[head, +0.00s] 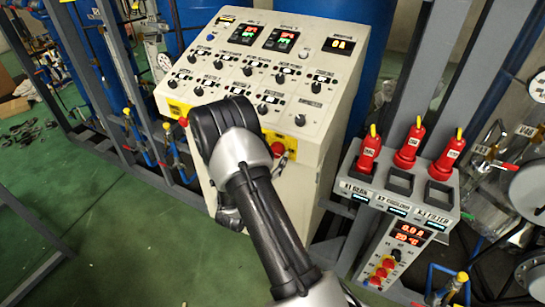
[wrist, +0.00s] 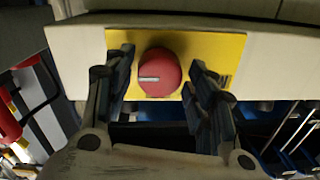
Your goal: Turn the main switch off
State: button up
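The main switch (wrist: 159,74) is a round red knob with a white line pointing left in the wrist view. It sits on a yellow plate (wrist: 220,48) on the pale cabinet. My gripper (wrist: 161,62) is open, with one dark finger on each side of the knob. Gaps show between the fingers and the knob, and nothing is held. In the head view, a red knob (head: 278,149) on a yellow plate shows just right of my wrist, and another red part (head: 183,121) shows left. My arm hides most of the gripper there.
The control panel (head: 322,103) carries several black knobs and lit displays above the yellow plates. To the right stands a grey box (head: 405,195) with red plugs (head: 409,146). Metal frame posts and pipes stand on both sides. Green floor (head: 90,200) is open at left.

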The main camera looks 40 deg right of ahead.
jog(key=c, duration=0.7)
jog(key=shift+n, duration=0.4)
jog(key=n, duration=0.2)
jog(key=shift+n, duration=0.4)
jog(key=n, duration=0.3)
jog(key=shift+r+n, duration=0.1)
jog(key=shift+n, duration=0.2)
jog(key=n+p, duration=0.1)
jog(key=n, duration=0.4)
jog(key=shift+r, duration=0.1)
jog(key=n+p, duration=0.1)
jog(key=n, duration=0.4)
jog(key=shift+g, duration=0.4)
jog(key=shift+p, duration=0.3)
